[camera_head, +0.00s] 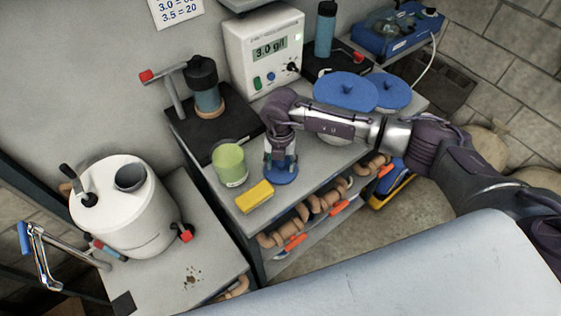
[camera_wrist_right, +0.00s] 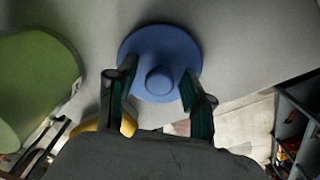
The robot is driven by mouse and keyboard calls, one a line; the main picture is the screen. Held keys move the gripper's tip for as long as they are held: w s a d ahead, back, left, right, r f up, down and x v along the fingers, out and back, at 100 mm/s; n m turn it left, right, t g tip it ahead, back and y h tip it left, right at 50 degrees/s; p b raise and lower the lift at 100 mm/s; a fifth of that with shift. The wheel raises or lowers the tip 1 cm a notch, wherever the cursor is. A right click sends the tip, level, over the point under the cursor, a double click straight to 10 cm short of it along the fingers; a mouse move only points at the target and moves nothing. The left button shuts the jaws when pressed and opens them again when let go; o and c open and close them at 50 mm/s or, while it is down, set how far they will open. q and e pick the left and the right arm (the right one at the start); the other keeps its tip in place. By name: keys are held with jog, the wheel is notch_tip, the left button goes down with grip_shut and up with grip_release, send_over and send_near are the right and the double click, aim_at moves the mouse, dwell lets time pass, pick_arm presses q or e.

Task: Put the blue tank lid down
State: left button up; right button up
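A small round blue lid with a centre knob (camera_head: 281,177) lies flat on the grey bench top near its front edge, below my right gripper (camera_head: 281,158). In the right wrist view the blue lid (camera_wrist_right: 160,42) sits ahead of my right gripper (camera_wrist_right: 158,75), whose two fingers stand apart on either side of the knob. I see a gap between each finger and the knob, so the gripper is open. Two larger blue discs with knobs (camera_head: 345,90) (camera_head: 391,92) lie farther back on the bench. My left gripper is not in view.
A green cup (camera_head: 230,165) and a yellow sponge (camera_head: 254,196) stand close to the left of the lid. A white meter (camera_head: 264,50) and a black-topped pump device (camera_head: 205,88) are behind. A white canister (camera_head: 125,208) stands on the left bench. Shelves lie below the front edge.

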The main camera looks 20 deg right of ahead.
aim_at(280, 162)
jog(key=shift+r, duration=0.45)
notch_tip(280, 162, up, 11)
jog(key=b, duration=0.3)
jog(key=shift+r+b, duration=0.2)
jog(key=shift+b, duration=0.1)
